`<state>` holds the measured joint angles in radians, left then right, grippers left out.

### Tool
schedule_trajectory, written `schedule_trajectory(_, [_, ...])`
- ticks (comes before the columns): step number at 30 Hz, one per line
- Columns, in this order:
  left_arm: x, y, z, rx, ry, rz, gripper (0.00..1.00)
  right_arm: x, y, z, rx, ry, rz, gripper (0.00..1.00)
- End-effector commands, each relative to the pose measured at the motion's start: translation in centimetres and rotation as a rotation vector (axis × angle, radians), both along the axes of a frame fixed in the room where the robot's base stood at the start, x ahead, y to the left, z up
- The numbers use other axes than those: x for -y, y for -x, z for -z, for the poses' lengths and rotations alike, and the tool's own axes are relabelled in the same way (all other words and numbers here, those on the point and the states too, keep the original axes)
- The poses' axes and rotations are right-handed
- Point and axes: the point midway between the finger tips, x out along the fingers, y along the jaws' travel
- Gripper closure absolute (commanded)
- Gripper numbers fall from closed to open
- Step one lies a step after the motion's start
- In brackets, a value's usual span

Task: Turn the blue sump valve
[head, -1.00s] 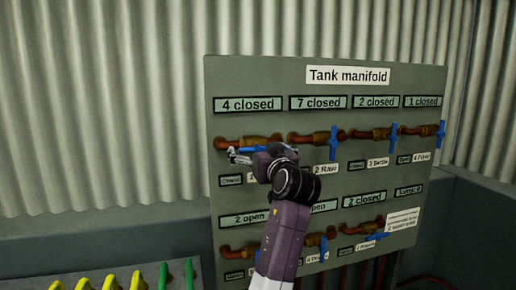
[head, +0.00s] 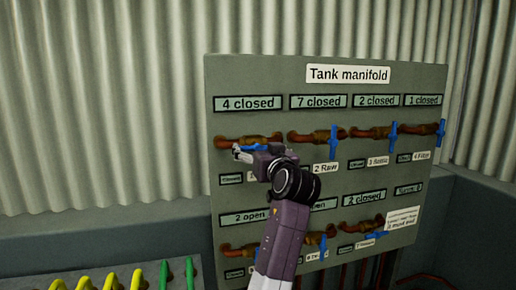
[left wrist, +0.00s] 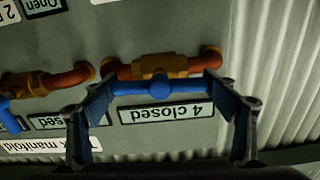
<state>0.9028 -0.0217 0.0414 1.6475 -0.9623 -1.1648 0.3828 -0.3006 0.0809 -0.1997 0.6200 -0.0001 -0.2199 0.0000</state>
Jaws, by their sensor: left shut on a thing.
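The upper-left valve on the panel has a blue handle (head: 259,147) lying nearly level across a brown pipe with a brass body. The sign (head: 249,103) above it reads "4 closed". My left gripper (head: 241,152) is at this handle. In the left wrist view, the blue handle (left wrist: 157,89) lies between the fingers of my left gripper (left wrist: 160,91), one finger at each end, and the gripper is shut on it. The small name plate below this valve is mostly hidden by my arm, so its name cannot be read. My right gripper is not in view.
The Tank manifold panel (head: 228,76) holds several other valves in two rows; the neighbouring upper handle (head: 333,143) hangs upright. My arm covers part of the lower row. Yellow and green levers (head: 137,279) stand at the bottom left. A corrugated wall is behind.

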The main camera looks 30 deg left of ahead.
Motion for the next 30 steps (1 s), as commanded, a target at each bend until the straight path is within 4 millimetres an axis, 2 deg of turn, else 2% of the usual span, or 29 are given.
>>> schedule_trajectory(30, [0.0, 0.0, -0.3, -0.648, -0.554, 0.0, 0.45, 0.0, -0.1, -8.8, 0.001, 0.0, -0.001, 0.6])
